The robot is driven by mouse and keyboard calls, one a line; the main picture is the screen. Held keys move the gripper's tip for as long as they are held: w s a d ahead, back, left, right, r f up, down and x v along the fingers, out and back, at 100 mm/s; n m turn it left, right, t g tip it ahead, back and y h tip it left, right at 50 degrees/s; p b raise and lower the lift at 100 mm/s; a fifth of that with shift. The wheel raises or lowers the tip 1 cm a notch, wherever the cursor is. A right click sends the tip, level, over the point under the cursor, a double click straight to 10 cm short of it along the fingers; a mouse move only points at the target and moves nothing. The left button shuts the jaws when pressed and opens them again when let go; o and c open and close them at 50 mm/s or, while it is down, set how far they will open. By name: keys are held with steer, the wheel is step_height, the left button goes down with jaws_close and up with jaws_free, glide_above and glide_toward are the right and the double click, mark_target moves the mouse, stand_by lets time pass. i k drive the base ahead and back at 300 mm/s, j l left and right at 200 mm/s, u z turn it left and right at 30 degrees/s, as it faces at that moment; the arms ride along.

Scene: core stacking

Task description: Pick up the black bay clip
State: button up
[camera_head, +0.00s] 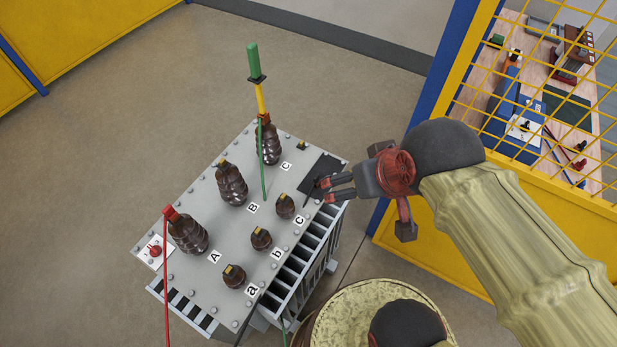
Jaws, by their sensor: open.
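A black pad (328,168) lies on the right corner of the grey transformer's top (205,200). A small dark shape, perhaps the black bay clip, lies on the pad right at my fingertips. It is hard to make out against the pad and partly hidden by the fingers. My gripper (323,190) reaches in from the right, with its fingers pointing left over the pad. It is open, and I see nothing held. I cannot tell whether the fingers touch the clip or stand around it.
Several brown bushings (231,184) stand left of my gripper; small bushing c (285,206) is nearest. A green-handled yellow rod (255,75) with a green lead rises at the back bushing. A red clip (155,251) sits on a white plate. A yellow mesh fence (540,100) stands right.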

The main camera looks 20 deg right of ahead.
mark_target(316, 179)
steer(key=i+l+u, duration=0.15)
steer(key=u, duration=0.2)
steer(key=i+l+u, duration=0.1)
steer(key=l+u, duration=0.25)
